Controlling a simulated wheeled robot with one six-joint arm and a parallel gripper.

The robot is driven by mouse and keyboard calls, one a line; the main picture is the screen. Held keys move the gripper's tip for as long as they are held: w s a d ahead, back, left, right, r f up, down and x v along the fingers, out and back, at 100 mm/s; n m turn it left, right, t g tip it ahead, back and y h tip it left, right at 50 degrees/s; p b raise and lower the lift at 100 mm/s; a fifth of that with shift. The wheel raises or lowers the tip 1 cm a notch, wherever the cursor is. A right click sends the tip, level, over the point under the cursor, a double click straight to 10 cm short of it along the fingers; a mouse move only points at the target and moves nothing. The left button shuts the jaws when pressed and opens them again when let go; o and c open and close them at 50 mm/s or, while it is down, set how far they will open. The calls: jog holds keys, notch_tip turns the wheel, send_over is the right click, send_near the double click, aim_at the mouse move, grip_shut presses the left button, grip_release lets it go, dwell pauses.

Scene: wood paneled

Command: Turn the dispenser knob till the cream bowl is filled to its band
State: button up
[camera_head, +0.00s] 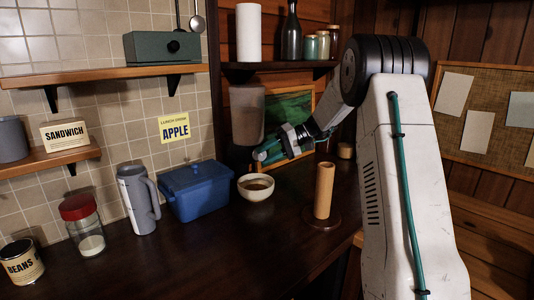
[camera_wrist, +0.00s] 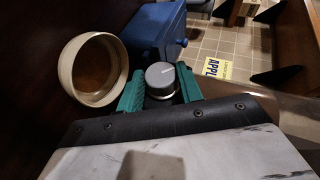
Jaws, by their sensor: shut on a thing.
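The dispenser (camera_head: 248,115) is a translucent brownish container on the wall below the dark shelf. Its grey round knob (camera_wrist: 160,74) has a pale pointer line and sits between my teal fingers in the wrist view. My gripper (camera_head: 265,153) is shut on the knob, which it hides in the head view. The cream bowl (camera_head: 256,190) stands upright on the dark counter below the dispenser and holds brown contents. The bowl also shows in the wrist view (camera_wrist: 68,70), left of my fingers. I cannot make out its band or the exact level against it.
A blue lidded box (camera_head: 195,190) stands left of the bowl. A grey jug (camera_head: 138,200), a red-lidded jar (camera_head: 82,225) and a beans can (camera_head: 20,262) stand further left. The front counter is clear.

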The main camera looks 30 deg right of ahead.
jog(key=y, duration=0.2)
jog(key=f+m+y, duration=0.1)
jog(key=y, duration=0.1)
jog(key=shift+d+m, duration=0.1)
jog(key=shift+m, duration=0.2)
jog(key=shift+f+m+t+y, duration=0.15)
jog(key=shift+m+t+y, duration=0.55)
jog(key=shift+y, duration=1)
jog(key=o, duration=1)
